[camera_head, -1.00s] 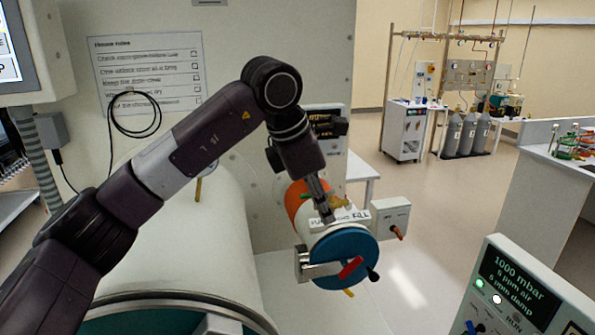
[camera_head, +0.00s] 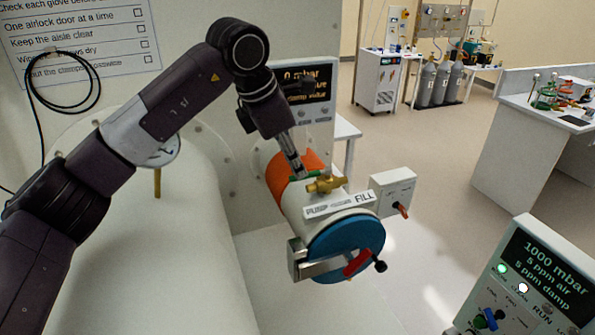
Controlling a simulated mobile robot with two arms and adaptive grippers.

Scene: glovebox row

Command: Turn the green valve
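The green valve is a brass body (camera_head: 325,184) with a short green handle (camera_head: 312,175) pointing left. It sits on top of a small white cylinder (camera_head: 292,206) with an orange rear band (camera_head: 280,180) and a blue round door (camera_head: 345,246). My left gripper (camera_head: 297,172) points down at the left end of the green handle, its fingertips at or very near it. Its fingers show as one narrow strip, so I cannot tell their gap or whether they touch the handle. My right gripper is not in view.
A PUMP/FILL label (camera_head: 340,204) lies in front of the valve. A grey switch box (camera_head: 392,190) stands right of the cylinder. The door has a red-handled latch (camera_head: 357,262). A large white cylinder (camera_head: 190,240) is at left. A control panel (camera_head: 530,275) stands at lower right.

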